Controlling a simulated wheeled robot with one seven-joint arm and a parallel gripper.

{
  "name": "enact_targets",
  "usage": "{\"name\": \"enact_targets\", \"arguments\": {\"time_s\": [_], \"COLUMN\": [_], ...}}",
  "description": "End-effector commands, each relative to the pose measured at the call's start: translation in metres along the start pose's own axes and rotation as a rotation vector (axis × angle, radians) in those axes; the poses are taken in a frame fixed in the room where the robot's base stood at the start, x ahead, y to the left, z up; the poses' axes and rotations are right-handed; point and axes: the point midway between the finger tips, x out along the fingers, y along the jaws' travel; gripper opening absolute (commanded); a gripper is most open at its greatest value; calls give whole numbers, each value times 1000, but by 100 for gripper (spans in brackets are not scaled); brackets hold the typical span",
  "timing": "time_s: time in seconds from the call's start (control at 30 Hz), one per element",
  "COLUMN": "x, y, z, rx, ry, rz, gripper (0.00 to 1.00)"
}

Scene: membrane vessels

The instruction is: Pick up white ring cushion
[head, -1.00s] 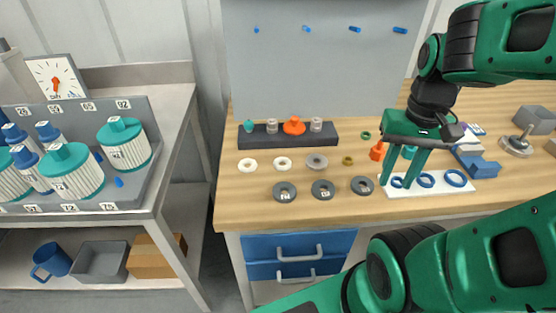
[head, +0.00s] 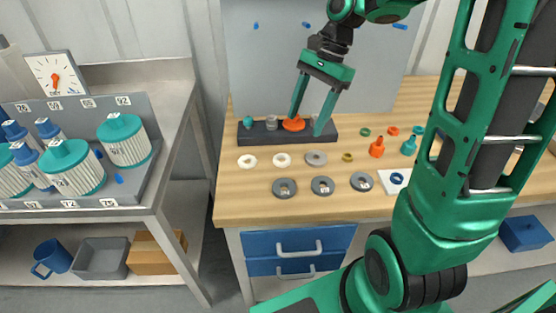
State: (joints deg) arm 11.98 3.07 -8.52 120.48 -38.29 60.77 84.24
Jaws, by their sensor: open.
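Two pale rings lie flat on the wooden bench in the head view: a white ring (head: 247,160) at the left and another white ring (head: 282,159) just right of it. I cannot tell which one is the white ring cushion. My gripper (head: 306,124) is open and empty, pointing down, with its fingers apart. In the picture it overlaps the dark rack behind the rings, around the orange piece, and sits up and right of both rings. I cannot tell its exact height. Nothing hides either ring.
The dark rack (head: 258,135) holds small coloured pieces, including an orange one (head: 294,124). A grey ring (head: 316,158) and several dark grey discs (head: 285,188) lie near the rings. Orange (head: 377,148) and teal (head: 409,146) bottles stand right. My arm covers the bench's right side.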

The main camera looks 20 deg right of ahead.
Motion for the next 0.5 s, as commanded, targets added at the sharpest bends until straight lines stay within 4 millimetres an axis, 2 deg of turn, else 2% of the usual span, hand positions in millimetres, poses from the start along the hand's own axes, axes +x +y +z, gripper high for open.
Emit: {"name": "enact_targets", "arguments": {"time_s": [0.1, 0.2, 0.5], "x": [5, 8, 48], "y": [-16, -21, -21], "z": [5, 9, 12], "rx": [54, 77, 86], "ry": [-33, -47, -51], "rz": [12, 17, 19], "gripper": [61, 61, 61]}}
